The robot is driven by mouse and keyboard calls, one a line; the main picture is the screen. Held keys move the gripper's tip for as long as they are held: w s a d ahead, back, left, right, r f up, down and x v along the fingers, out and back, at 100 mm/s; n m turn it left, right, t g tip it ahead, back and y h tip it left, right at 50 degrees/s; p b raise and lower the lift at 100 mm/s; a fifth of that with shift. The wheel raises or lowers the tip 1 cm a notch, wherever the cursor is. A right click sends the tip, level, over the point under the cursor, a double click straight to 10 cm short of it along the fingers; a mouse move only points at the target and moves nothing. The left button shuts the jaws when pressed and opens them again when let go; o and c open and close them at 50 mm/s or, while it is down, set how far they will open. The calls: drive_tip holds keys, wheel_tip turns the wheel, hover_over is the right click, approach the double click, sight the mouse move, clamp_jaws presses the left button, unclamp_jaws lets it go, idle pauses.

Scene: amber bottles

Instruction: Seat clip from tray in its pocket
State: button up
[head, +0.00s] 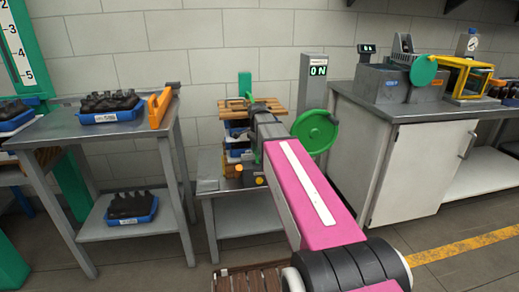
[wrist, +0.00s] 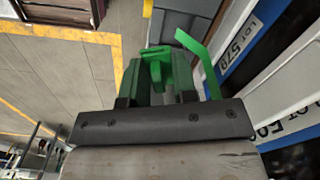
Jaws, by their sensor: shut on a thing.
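In the wrist view my gripper (wrist: 157,75) is shut on a green clip (wrist: 157,68), which sits between the dark fingers. In the head view the dark end of my arm (head: 266,128) is over the small middle stand, and my fingertips and the clip are hidden behind it. A blue tray (head: 100,117) with dark parts stands on the left table, and another blue tray (head: 148,217) is on its lower shelf. I cannot make out the pocket in either view.
The middle stand (head: 243,218) carries stacked blue bins (head: 237,130). Labelled blue-and-white bins (wrist: 245,40) are close on the right in the wrist view. A green disc (head: 315,132) and a grey post with an ON display (head: 318,71) are beside my arm. A cabinet (head: 405,165) stands right.

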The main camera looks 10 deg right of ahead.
sight(257, 165)
drive_tip(key=w+f+m, duration=0.1)
drive_tip(key=m, duration=0.1)
drive_tip(key=w+f+m, duration=0.1)
drive_tip(key=m, duration=0.1)
drive_tip(key=shift+w+a+f, duration=0.1)
drive_tip(key=shift+w, duration=0.2)
drive_tip(key=shift+f, duration=1.85)
drive_tip(key=shift+f, duration=0.7)
drive_tip(key=o, duration=1)
drive_tip(key=shift+r, duration=0.1)
